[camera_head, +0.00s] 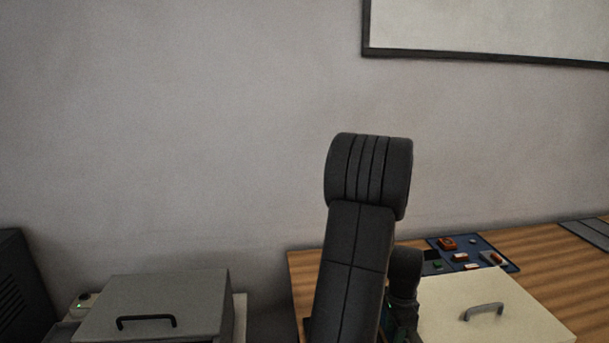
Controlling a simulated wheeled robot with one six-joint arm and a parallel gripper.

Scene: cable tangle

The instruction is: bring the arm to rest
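My black arm rises in the middle of the camera_head view, with its rounded joint at the top. A second dark part of my arm shows just to its right and runs down out of the picture. My gripper is not in view, so its fingers and anything in them cannot be seen. No cable can be made out.
A wooden table (548,252) stands behind and right of my arm. On it are a cream lidded box (450,312), a blue tray (483,245) with several small parts, and a dark panel (588,233). A grey handled box (160,295) stands left. The wall is bare beneath a whiteboard (490,25).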

